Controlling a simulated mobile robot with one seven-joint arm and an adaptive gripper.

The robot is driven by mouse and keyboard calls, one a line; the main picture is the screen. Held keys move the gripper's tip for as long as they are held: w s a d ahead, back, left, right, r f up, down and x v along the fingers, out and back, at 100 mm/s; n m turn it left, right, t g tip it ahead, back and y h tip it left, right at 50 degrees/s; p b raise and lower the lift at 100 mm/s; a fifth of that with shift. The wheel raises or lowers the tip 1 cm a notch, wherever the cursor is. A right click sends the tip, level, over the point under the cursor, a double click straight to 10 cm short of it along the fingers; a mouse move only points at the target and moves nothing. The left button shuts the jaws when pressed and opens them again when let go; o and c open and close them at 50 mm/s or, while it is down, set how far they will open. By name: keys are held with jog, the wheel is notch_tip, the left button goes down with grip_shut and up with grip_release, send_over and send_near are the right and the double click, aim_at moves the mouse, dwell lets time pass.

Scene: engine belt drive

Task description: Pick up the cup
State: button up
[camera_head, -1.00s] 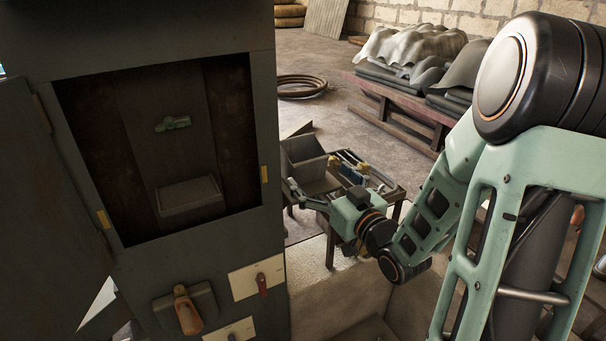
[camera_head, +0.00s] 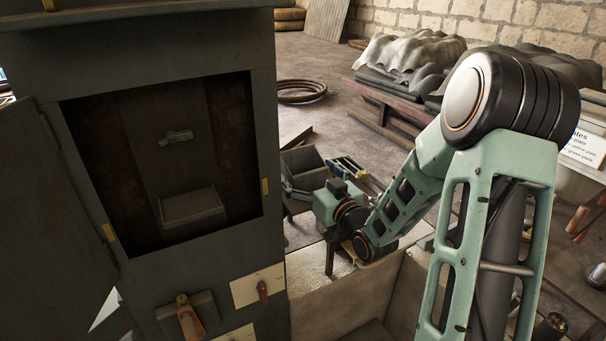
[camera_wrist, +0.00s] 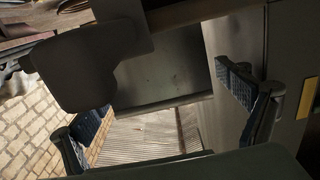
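I cannot make out a cup for certain in either view. A small dark round container (camera_head: 550,326) at the bottom right of the head view may be one, but it is too small and dark to tell. My gripper (camera_wrist: 168,118) is open in the wrist view, its two dark-padded fingers wide apart with nothing held between them. In the head view my gripper (camera_head: 290,188) is small and partly hidden, beside the right edge of the grey cabinet.
The open grey cabinet (camera_head: 180,70) stands at the left; a green part (camera_head: 176,137) and a tray (camera_head: 192,208) are inside. A grey bin (camera_head: 306,166) is beyond my gripper. A pale block wall (camera_head: 335,300) lies below the arm. Covered stacks (camera_head: 412,53) stand behind.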

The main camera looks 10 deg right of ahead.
jog(key=c, duration=1.3)
jog(key=shift+w+r, duration=0.1)
jog(key=shift+r, duration=0.1)
